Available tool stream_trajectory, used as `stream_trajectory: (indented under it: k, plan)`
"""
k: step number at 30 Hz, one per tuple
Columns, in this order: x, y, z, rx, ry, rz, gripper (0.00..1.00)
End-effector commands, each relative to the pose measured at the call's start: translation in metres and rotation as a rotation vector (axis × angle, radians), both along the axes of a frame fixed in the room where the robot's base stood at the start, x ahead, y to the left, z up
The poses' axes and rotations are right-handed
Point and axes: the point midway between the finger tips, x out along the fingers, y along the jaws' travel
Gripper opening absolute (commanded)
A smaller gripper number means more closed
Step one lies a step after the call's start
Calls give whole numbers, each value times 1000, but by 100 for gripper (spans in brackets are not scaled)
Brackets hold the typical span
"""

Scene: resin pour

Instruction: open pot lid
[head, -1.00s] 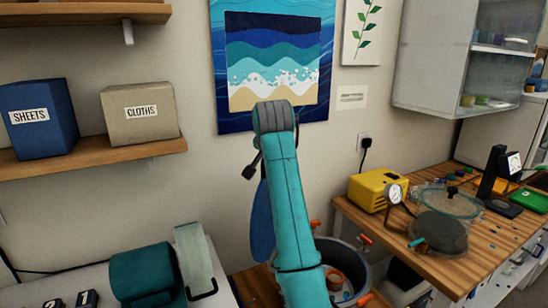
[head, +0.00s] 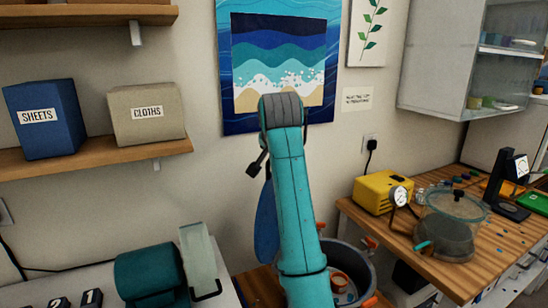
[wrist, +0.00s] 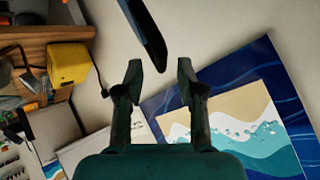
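The grey pot (head: 365,268) stands low behind my arm with its mouth uncovered. Orange clamp knobs sit round its rim, and orange-brown and pale items show inside. A dark blue disc (head: 266,222), seemingly the pot lid, stands nearly upright above the pot's left side, partly hidden by my arm. Its dark edge seems to show at the top of the wrist view (wrist: 145,35). My gripper (wrist: 158,75) is open and empty, its fingers apart from the disc. In the head view only a dark part of it shows left of my arm (head: 255,167).
A wooden bench (head: 405,225) at right holds a yellow pump (head: 383,192) and a clear lidded chamber (head: 455,225) with a gauge. A wall shelf (head: 95,158) holds two boxes. A teal roller-like device (head: 148,275) is at lower left. A wave picture (head: 280,60) hangs behind my arm.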

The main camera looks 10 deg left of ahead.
Motion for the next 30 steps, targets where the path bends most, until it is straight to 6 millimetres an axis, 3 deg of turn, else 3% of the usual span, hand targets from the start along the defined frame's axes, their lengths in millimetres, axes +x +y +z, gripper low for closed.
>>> stream_trajectory:
  k: [6,12,30]
  plan:
    - [-33,-8,31,2,-4,0,38]
    - [-54,-14,49,1,-3,0,38]
    - [-63,-16,56,0,0,0,38]
